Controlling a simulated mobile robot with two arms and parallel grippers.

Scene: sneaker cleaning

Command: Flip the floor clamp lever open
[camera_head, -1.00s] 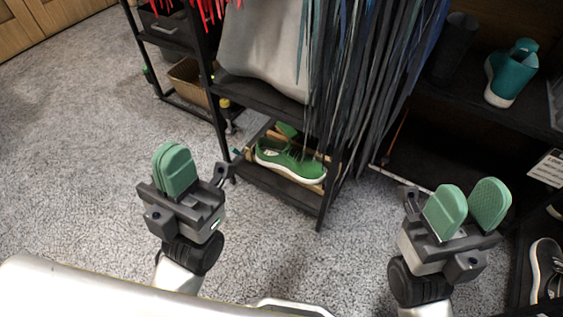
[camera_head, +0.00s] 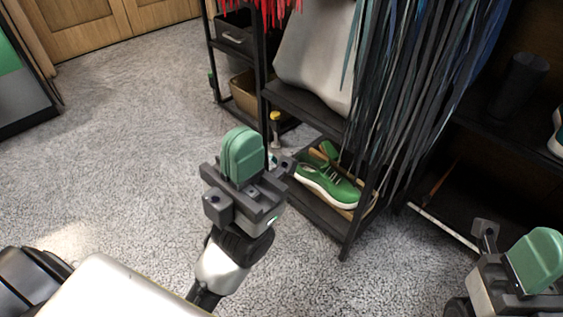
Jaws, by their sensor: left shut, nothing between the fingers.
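My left gripper (camera_head: 243,155) is in the middle of the head view, its two green pads pressed together with nothing between them. It is held above the carpet, in front of the black rack (camera_head: 347,238). A small yellow-tipped part (camera_head: 275,117) shows low at the rack, just beyond the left gripper; it may be the floor clamp lever. Pale parts show below it, partly hidden by the gripper, so its position is hard to tell. No contact with it is visible. My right gripper (camera_head: 537,260) is at the right edge; one green pad shows and the rest is cut off.
A green sneaker (camera_head: 328,187) sits on the rack's low shelf. Dark strips (camera_head: 410,100) hang over the rack's right part. A woven basket (camera_head: 243,91) is on the left rack. Open carpet (camera_head: 120,130) lies to the left.

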